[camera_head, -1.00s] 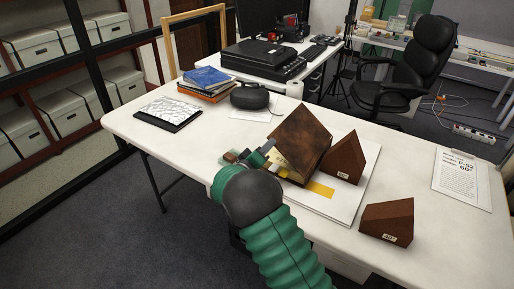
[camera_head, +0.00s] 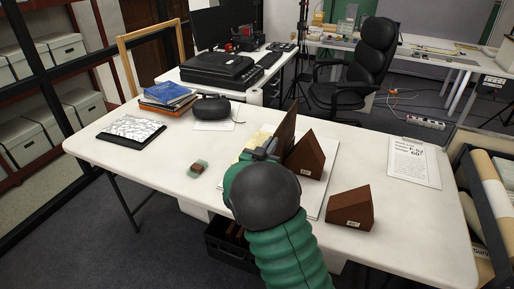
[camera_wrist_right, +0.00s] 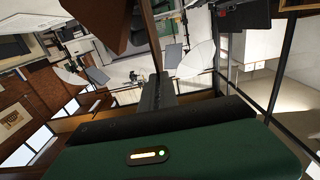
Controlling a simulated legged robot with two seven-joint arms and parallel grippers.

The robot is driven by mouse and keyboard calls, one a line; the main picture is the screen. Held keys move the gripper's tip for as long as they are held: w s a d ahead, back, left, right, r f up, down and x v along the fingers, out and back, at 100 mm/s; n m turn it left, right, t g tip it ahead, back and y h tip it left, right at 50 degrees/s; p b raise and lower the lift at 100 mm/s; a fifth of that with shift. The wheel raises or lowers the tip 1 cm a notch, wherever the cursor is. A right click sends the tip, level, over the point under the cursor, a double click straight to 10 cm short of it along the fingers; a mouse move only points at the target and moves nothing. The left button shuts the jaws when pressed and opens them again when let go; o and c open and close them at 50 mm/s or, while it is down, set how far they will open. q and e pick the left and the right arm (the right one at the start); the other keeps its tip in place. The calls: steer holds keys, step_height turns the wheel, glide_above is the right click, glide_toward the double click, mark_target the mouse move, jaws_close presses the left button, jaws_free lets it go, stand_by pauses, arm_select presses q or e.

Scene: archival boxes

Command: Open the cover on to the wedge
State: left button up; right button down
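The brown cover (camera_head: 287,131) stands nearly upright and edge-on in the head view, close to the left side of a brown wedge (camera_head: 308,153). Whether it touches the wedge is unclear. Pale yellowish pages (camera_head: 259,141) show left of the cover, partly hidden by my arm. My right gripper (camera_head: 265,151) is beside the cover's left face. In the right wrist view, its dark fingers (camera_wrist_right: 157,90) look close together, with nothing visible between them. A brown panel, apparently the cover (camera_wrist_right: 147,38), rises beyond them. My left gripper is out of view.
A white board (camera_head: 329,169) lies under the wedge. A second brown wedge (camera_head: 350,209) stands at front right. A small brown block on a greenish pad (camera_head: 197,169) lies to the left. A paper sheet (camera_head: 414,161) lies at right; the table's left middle is clear.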

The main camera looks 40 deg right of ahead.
steer(key=s+d+f+m+b, duration=0.2)
steer(key=s+m+b, duration=0.2)
steer(key=s, duration=0.2)
steer(key=shift+d+m+b, duration=0.2)
steer(key=shift+m+b, duration=0.1)
steer(key=shift+m, duration=0.1)
steer(key=shift+s, duration=0.1)
steer(key=c, duration=1.6)
jaws_free()
steer(key=shift+r, duration=0.15)
steer(key=p+v, duration=0.2)
steer(key=v, duration=1.5)
